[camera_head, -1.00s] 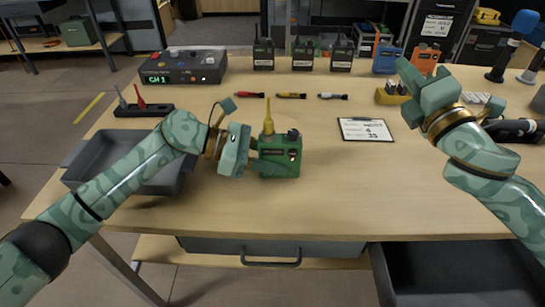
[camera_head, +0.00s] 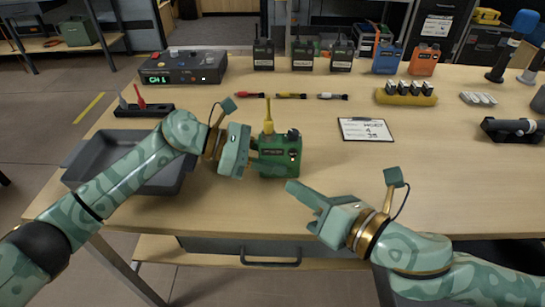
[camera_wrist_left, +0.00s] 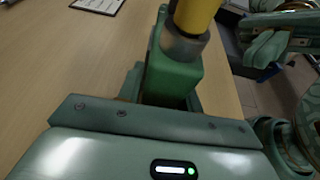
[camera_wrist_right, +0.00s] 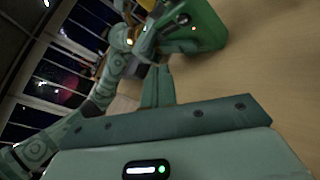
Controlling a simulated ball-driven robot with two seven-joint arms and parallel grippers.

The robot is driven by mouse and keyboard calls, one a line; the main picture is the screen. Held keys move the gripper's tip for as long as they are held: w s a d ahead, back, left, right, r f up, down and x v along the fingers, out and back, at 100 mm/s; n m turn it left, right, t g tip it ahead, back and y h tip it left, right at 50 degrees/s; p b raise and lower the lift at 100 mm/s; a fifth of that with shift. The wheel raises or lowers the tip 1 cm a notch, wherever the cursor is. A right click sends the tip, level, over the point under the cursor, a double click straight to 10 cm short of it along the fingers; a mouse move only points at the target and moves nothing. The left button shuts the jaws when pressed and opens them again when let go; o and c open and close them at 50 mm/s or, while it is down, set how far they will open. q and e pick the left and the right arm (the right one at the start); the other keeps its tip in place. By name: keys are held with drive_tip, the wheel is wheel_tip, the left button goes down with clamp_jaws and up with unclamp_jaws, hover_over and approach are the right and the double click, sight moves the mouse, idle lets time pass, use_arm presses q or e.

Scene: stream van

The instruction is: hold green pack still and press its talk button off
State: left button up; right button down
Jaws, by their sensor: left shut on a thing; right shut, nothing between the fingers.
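The green pack (camera_head: 281,161) stands upright on the table, with a yellow antenna (camera_head: 268,117) on top and a small light on its front. My left gripper (camera_head: 258,164) is shut on the pack from its left side; the pack also shows between the fingers in the left wrist view (camera_wrist_left: 172,78). My right gripper (camera_head: 292,187) is shut and empty, just in front and to the right of the pack, apart from it. In the right wrist view the pack (camera_wrist_right: 205,28) is beyond the fingertips (camera_wrist_right: 158,70). I cannot make out the talk button clearly.
A grey tray (camera_head: 75,170) lies left of my left gripper. A clipboard card (camera_head: 365,129) lies to the right.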

drive_tip(key=shift+w, duration=2.6)
drive_tip(key=shift+w, duration=0.15)
drive_tip(key=shift+w, duration=0.3)
drive_tip(key=shift+w, duration=0.15)
idle(0.3)
drive_tip(key=shift+s, duration=0.65)
drive_tip(key=shift+s, duration=3)
